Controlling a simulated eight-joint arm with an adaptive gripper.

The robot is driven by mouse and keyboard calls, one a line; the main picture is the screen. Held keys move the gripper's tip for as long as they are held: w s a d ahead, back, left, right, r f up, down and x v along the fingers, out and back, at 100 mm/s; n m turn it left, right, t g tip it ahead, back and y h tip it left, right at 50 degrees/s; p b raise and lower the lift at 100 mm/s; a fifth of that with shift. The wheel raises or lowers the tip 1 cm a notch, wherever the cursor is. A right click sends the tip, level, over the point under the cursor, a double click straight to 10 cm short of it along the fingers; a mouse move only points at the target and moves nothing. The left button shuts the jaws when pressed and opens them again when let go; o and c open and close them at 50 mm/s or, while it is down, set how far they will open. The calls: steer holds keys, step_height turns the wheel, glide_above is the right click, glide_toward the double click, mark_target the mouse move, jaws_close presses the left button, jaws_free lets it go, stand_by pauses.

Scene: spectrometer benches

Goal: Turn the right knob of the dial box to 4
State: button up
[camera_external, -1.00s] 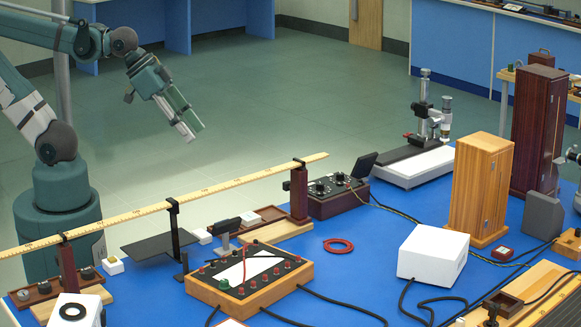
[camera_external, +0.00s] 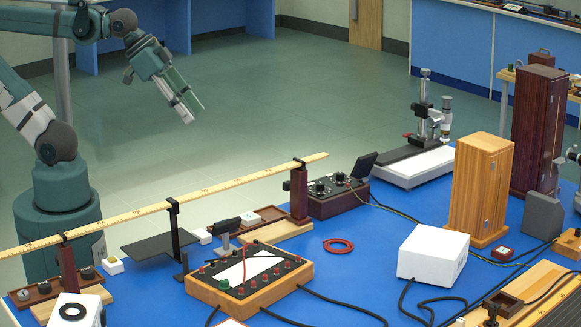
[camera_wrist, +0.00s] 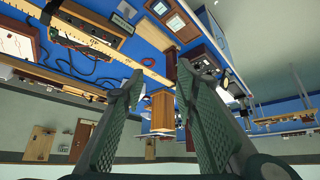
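The dial box (camera_external: 345,199) is a dark box with two black knobs on its top, standing at the back edge of the blue bench. Its right knob (camera_external: 340,178) shows small in the external view, and its setting is too small to read. My gripper (camera_external: 191,112) hangs in the air beyond the bench, up and to the left of the dial box, touching nothing. In the wrist view my gripper (camera_wrist: 160,80) shows its two green fingers apart with nothing between them.
A long yellow ruler (camera_external: 235,182) on posts runs along the bench's back edge, left of the dial box. A dark post (camera_external: 299,195) stands close to the box's left. A microscope-like instrument (camera_external: 420,160) is at its right. A red ring (camera_external: 338,246) lies in front.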

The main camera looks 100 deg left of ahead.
steer(key=w+a+r+n+g+p, duration=0.1)
steer(key=w+a+r+n+p, duration=0.15)
steer(key=w, duration=0.25)
steer(key=w+a+r+n+g+p, duration=0.1)
steer(key=w+r+n+p, duration=0.15)
steer(key=w, duration=0.25)
steer(key=n+g+p, duration=0.5)
steer(key=n+p, duration=0.4)
steer(key=n, duration=0.4)
glide_above(320, 183)
step_height(320, 183, down, 23)
steer(key=shift+r, duration=0.2)
steer(key=shift+f, duration=3.9)
